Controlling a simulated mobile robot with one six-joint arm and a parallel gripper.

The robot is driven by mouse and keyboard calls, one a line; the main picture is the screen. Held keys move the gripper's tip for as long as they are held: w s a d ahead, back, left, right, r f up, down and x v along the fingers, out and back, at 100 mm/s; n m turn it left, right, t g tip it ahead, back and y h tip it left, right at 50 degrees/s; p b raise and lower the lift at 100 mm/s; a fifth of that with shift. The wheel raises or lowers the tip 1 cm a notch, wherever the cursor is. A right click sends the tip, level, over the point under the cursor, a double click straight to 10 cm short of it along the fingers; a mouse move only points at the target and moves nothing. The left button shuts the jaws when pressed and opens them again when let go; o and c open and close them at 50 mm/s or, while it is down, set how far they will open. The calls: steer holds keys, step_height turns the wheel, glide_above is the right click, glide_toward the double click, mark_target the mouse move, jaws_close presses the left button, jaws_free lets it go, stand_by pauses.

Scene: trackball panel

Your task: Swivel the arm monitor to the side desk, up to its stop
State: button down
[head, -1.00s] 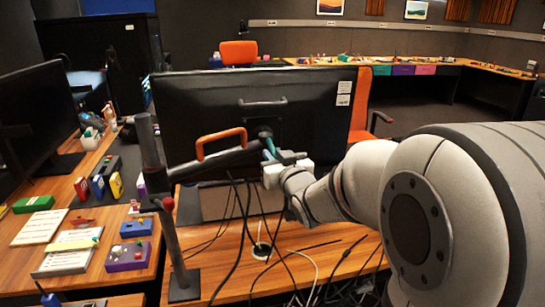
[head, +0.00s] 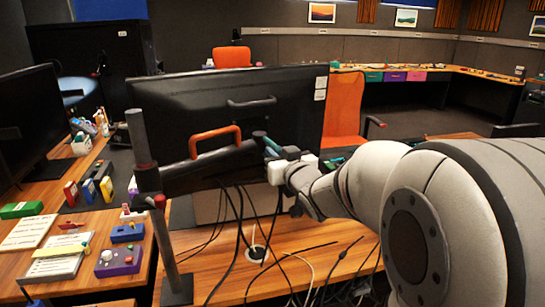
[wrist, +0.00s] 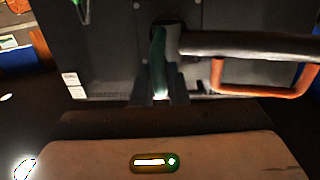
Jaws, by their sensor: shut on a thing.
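The arm monitor (head: 190,100) shows its black back in the head view, on a dark swing arm (head: 215,162) from an upright post (head: 170,250) clamped at the desk. An orange loop handle (head: 215,134) sits on the swing arm; it also shows in the wrist view (wrist: 262,93). My gripper (head: 270,150) is at the swing arm's monitor end. In the wrist view its fingers (wrist: 160,90) are shut on a teal grip (wrist: 159,60) behind the monitor. The side desk (head: 50,270) appears to be the one on the left.
Cables (head: 240,225) hang below the swing arm onto the wooden desk (head: 310,245). A second black monitor (head: 30,115) stands at left. Small boxes, panels and a purple trackball unit (head: 118,262) lie on the left desk. An orange chair (head: 345,105) stands behind the monitor.

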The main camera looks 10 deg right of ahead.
steer(key=c, duration=1.5)
jaws_free()
steer(key=shift+w+d+r, duration=0.1)
steer(key=shift+d+r, duration=0.1)
steer(key=shift+d, duration=0.1)
steer(key=shift+c, duration=0.2)
steer(key=s+d, duration=0.1)
steer(key=s, duration=0.6)
steer(key=shift+s, duration=0.4)
